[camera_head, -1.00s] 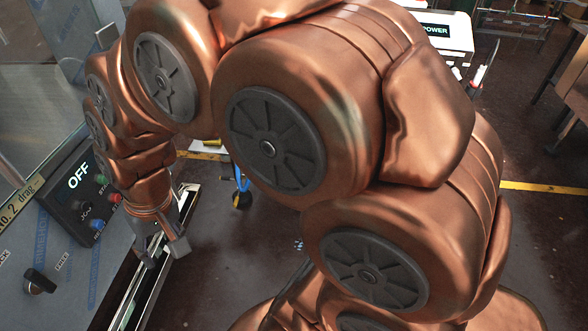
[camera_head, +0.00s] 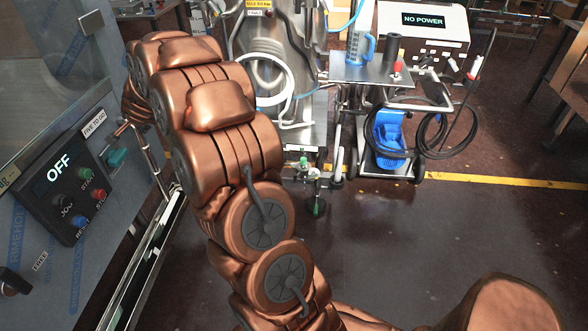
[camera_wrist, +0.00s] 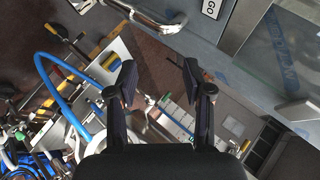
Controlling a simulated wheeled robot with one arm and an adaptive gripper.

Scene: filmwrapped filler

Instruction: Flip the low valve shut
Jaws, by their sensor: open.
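What looks like the low valve (camera_head: 314,178) is a small metal pipe fitting with green parts, low at the foot of the steel vessel (camera_head: 285,75) in the head view. Its lever position is too small to tell. My gripper (camera_wrist: 158,76) is open in the wrist view, with nothing between its two dark fingers. In the head view my copper arm reaches up and left, and the gripper is hidden behind it. I cannot pick out the valve for sure in the wrist view.
A control panel (camera_head: 66,185) reading OFF stands at left, beside a conveyor rail (camera_head: 150,262). A cart (camera_head: 362,68) with a NO POWER box (camera_head: 424,22), black hoses and a blue bucket (camera_head: 391,140) stands behind. A blue hose (camera_wrist: 62,100) shows in the wrist view.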

